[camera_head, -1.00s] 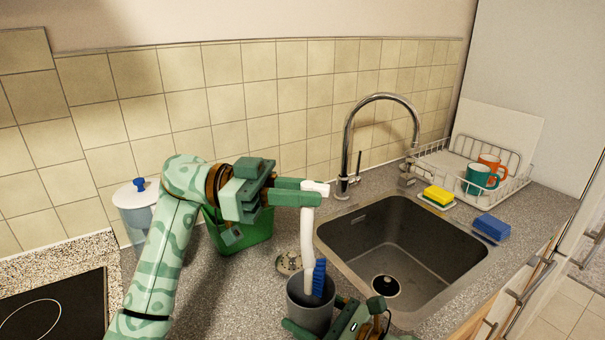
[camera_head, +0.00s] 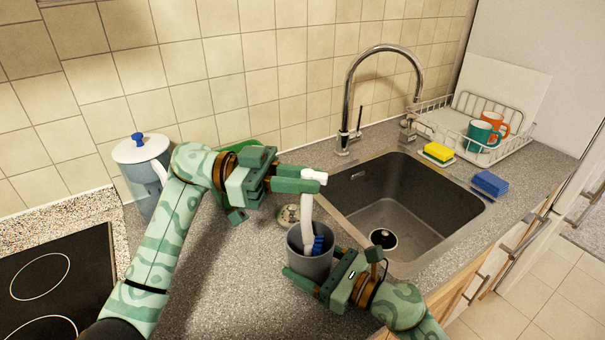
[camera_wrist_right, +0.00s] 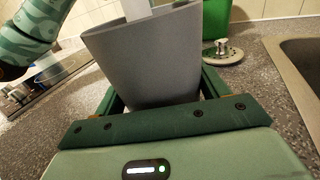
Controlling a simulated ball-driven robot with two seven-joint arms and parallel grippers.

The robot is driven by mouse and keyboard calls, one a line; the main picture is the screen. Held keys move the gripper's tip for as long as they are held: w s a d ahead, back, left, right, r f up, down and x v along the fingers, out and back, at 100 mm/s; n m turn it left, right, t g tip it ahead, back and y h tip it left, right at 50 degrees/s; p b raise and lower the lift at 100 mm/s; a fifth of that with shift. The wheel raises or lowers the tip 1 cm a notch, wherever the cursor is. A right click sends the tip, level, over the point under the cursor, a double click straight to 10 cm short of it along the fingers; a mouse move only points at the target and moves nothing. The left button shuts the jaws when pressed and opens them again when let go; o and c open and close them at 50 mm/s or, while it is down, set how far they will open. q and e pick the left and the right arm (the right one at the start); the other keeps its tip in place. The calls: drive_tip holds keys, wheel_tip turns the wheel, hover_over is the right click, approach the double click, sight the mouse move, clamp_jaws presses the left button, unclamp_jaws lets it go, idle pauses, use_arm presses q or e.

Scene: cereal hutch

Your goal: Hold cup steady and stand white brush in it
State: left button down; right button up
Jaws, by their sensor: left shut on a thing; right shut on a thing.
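The grey cup (camera_head: 309,264) stands upright on the counter left of the sink and also shows in the right wrist view (camera_wrist_right: 150,62). The white brush (camera_head: 307,215) is upright, its blue bristles (camera_head: 318,245) down inside the cup's mouth. Whether it touches the cup's bottom is hidden. My left gripper (camera_head: 308,181) is shut on the top of the brush handle, above the cup. My right gripper (camera_head: 316,277) is shut on the cup, one finger on each side, low near the counter. In the right wrist view its fingers flank the cup (camera_wrist_right: 155,98).
The sink (camera_head: 400,215) with its tap (camera_head: 347,110) is to the right. A drain strainer (camera_head: 288,216) lies behind the cup. A green container (camera_head: 262,142) and a lidded jug (camera_head: 142,150) stand at the back. Blue (camera_head: 490,184) and yellow (camera_head: 438,151) sponges lie beyond the sink.

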use_arm(q)
drive_tip(key=c, duration=1.3)
unclamp_jaws()
drive_tip(key=a, duration=0.4)
drive_tip(key=w+a, duration=0.1)
drive_tip(key=a, duration=0.3)
drive_tip(key=w+a, duration=0.1)
drive_tip(key=a, duration=0.2)
drive_tip(key=shift+w+a+f, duration=0.2)
drive_tip(key=shift+a+f, duration=0.05)
drive_tip(key=shift+a, duration=0.15)
use_arm(e)
drive_tip(key=o, duration=1.1)
